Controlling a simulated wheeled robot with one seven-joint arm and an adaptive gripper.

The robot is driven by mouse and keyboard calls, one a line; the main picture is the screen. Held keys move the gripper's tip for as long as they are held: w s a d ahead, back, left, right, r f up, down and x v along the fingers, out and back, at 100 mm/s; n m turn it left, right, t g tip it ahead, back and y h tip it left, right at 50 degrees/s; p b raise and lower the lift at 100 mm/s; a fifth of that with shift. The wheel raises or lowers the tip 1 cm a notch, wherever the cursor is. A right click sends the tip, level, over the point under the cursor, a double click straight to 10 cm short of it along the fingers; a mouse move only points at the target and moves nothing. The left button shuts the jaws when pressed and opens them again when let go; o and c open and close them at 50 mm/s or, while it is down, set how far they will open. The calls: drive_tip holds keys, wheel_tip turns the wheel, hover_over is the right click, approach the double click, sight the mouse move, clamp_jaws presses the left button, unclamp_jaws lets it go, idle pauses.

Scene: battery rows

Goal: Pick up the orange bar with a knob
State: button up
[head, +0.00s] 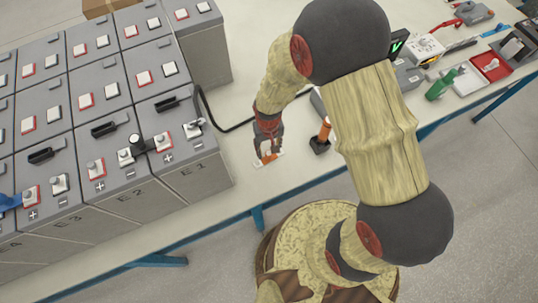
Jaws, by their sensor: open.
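My gripper (267,146) points down over the table's front part, to the right of the battery rows. Its jaws are open. Just below and between the fingertips lies a small flat orange and white piece (266,160) on the tabletop; the fingers hide part of it, so I cannot make out a knob. It looks like the orange bar. I cannot tell whether the fingers touch it.
Grey batteries (178,143) stand in rows at left. A black cable (238,127) runs from them behind my gripper. A green bottle-like item (441,84) and a red tray (491,66) lie further right.

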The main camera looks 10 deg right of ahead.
sight(269, 153)
wheel_tip(269, 153, down, 4)
drive_tip(key=shift+s+f+b, duration=0.15)
drive_tip(key=shift+f+b, duration=0.05)
drive_tip(key=shift+b, duration=0.1)
drive_tip(key=shift+c, duration=1)
clamp_jaws()
